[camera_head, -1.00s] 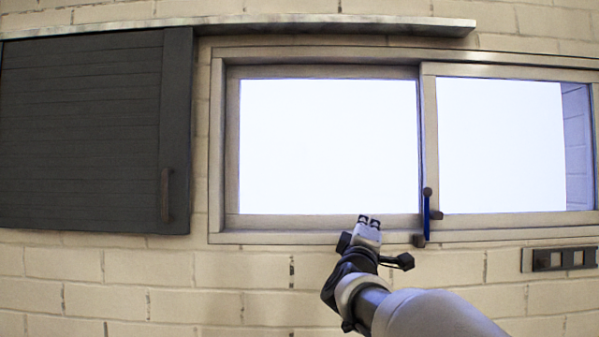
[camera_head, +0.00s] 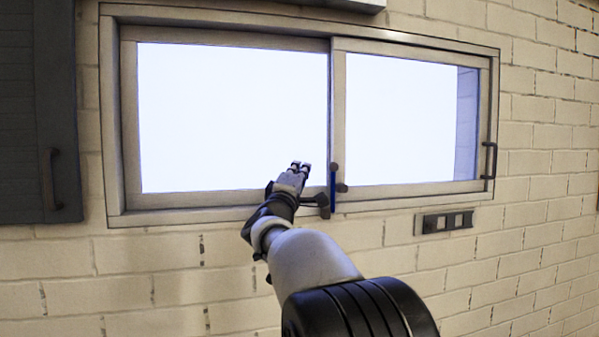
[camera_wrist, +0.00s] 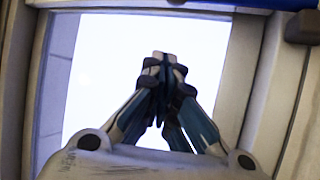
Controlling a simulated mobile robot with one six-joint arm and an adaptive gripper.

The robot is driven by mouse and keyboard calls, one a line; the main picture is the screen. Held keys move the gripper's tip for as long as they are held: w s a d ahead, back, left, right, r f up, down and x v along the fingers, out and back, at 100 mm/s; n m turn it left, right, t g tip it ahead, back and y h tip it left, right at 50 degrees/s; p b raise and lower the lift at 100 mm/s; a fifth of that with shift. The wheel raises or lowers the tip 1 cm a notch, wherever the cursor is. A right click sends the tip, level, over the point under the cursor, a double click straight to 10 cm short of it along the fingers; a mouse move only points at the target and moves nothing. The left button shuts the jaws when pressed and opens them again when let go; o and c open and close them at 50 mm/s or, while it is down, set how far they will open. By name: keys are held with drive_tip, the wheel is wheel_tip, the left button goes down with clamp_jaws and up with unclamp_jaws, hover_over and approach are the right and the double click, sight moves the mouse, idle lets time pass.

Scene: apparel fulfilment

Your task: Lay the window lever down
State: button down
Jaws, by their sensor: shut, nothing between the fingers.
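The window lever (camera_head: 333,188) is a thin blue upright bar with dark knobs at its ends, at the foot of the post between the two panes. My gripper (camera_head: 301,166) is shut and empty, just left of the lever and slightly above its middle, in front of the left pane's lower edge. In the wrist view my gripper (camera_wrist: 161,72) shows its fingertips pressed together against the bright pane. A blue strip at the top edge there, beside a dark block, looks like part of the lever. I cannot tell the depth gap between gripper and lever.
The window frame (camera_head: 215,211) surrounds two bright panes. A dark vertical handle (camera_head: 490,160) is on its right side. A dark switch panel (camera_head: 447,222) is on the brick wall below right. A dark shutter (camera_head: 35,120) with a handle stands at left.

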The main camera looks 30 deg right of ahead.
sight(333, 189)
drive_tip(key=p+x, duration=0.2)
drive_tip(key=x, duration=0.3)
drive_tip(key=shift+w+d+r, duration=0.15)
drive_tip(key=shift+w+d, duration=0.05)
drive_tip(key=shift+d, duration=0.05)
drive_tip(key=s, duration=0.1)
drive_tip(key=s+d+f+b, duration=0.1)
drive_tip(key=s, duration=0.1)
drive_tip(key=shift+s+d+f+b, duration=0.15)
drive_tip(key=shift+d+f+b, duration=0.15)
drive_tip(key=shift+d+b, duration=0.05)
drive_tip(key=shift+s+b, duration=0.2)
drive_tip(key=shift+b, duration=0.1)
drive_tip(key=shift+s+a+m+b, duration=0.1)
drive_tip(key=shift+s+m+b, duration=0.2)
drive_tip(key=shift+b, duration=0.25)
